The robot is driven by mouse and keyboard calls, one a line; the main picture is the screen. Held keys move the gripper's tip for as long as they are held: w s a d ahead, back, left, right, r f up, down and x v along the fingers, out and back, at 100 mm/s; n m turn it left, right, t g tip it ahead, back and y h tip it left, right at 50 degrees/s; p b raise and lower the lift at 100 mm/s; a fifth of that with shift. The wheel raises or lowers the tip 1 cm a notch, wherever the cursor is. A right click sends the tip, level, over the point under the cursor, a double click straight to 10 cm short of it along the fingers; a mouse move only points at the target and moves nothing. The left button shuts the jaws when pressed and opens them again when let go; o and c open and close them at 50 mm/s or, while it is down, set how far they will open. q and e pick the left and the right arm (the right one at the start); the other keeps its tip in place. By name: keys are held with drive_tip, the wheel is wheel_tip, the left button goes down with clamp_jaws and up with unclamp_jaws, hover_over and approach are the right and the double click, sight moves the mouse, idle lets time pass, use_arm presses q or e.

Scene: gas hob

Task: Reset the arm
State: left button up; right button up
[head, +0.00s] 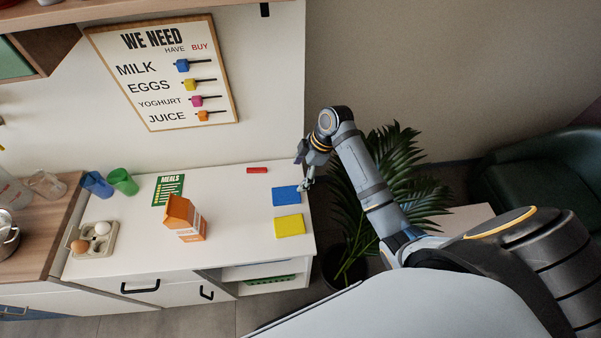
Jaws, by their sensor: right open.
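My right arm comes in from the right of the head view and reaches toward the right end of the white counter (240,240). Its gripper (304,184) is open and points down, just right of the blue square (286,196) on the counter. From this view I cannot tell whether the fingers touch the counter, and nothing shows between them. My left gripper is not in view.
A yellow square (289,226), red bar (257,170), orange carton (185,218) and egg holder (94,240) are on the counter. Green (122,181) and blue (97,184) cups stand left. A plant (392,185) stands behind my arm. The counter's front middle is clear.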

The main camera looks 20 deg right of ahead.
drive_tip(key=shift+s, duration=0.1)
idle(0.4)
drive_tip(key=s+d+m+t+h, duration=0.1)
drive_tip(key=s+d+m+h, duration=0.15)
drive_tip(key=s+m, duration=0.55)
drive_tip(key=s+d+m+t+h, duration=0.25)
drive_tip(key=s+m, duration=0.35)
drive_tip(key=s, duration=0.4)
drive_tip(key=s+d+f+g, duration=0.1)
drive_tip(key=s+f, duration=0.1)
drive_tip(key=f, duration=1.2)
drive_tip(key=s+d+f+g, duration=0.1)
drive_tip(key=f+g, duration=0.1)
drive_tip(key=f, duration=1.2)
drive_tip(key=s+d+f+b, duration=0.1)
drive_tip(key=s+f, duration=1.4)
drive_tip(key=s, duration=0.3)
drive_tip(key=shift+d, duration=0.15)
drive_tip(key=shift+g, duration=0.25)
